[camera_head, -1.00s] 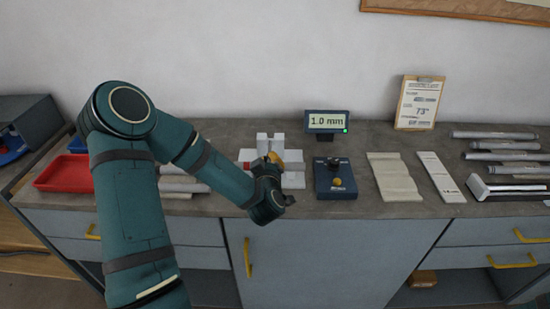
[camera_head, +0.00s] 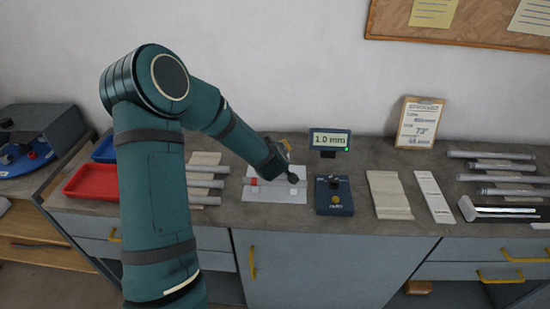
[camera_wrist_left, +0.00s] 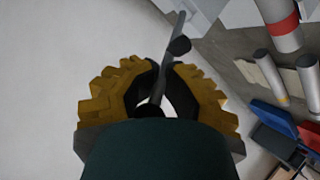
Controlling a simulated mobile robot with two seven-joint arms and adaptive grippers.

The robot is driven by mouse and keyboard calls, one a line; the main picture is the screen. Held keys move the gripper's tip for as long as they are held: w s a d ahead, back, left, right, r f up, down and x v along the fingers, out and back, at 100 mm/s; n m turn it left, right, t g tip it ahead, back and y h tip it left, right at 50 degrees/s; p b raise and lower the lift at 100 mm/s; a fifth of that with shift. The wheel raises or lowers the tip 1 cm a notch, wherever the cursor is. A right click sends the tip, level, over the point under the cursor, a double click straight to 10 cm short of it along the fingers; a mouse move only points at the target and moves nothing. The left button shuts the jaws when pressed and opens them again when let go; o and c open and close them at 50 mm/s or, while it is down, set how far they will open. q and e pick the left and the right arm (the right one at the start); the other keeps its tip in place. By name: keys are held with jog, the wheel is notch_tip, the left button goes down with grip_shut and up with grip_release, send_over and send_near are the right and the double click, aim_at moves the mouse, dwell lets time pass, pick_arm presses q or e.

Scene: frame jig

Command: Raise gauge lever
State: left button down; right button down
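My left gripper (camera_wrist_left: 163,72) has yellow-brown fingers with black pads. In the wrist view its tips close around a thin grey rod with a dark knob (camera_wrist_left: 181,45), which looks like the gauge lever. In the head view the gripper (camera_head: 286,147) shows small above the white jig plate (camera_head: 262,195), partly hidden by my own wrist. The jig has a red-marked part (camera_head: 252,181) at its left. Its upright blocks and the lever's mount are hidden behind my arm. A display (camera_head: 330,140) behind reads 1.0 mm. My right gripper is not in view.
A dark blue box with a knob (camera_head: 334,197) stands right of the jig. Beige strips (camera_head: 388,195), a white strip (camera_head: 433,197) and several tubes (camera_head: 500,178) lie farther right. Red (camera_head: 92,181) and blue trays sit at left. The wall is close behind.

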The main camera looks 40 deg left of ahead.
pick_arm(q)
jog(key=shift+w+a+r, duration=0.35)
jog(key=shift+w+r, duration=0.2)
jog(key=shift+w+a+r, duration=0.35)
jog(key=shift+w+r, duration=0.15)
jog(key=shift+w, duration=0.05)
jog(key=shift+w+a+r, duration=0.25)
jog(key=shift+w+a, duration=0.25)
jog(key=shift+w, duration=0.2)
jog(key=shift+a+r, duration=0.1)
jog(key=c, duration=1)
grip_release()
jog(key=shift+a, duration=0.1)
jog(key=shift+c, duration=0.2)
jog(key=shift+w, duration=0.1)
jog(key=shift+f, duration=0.2)
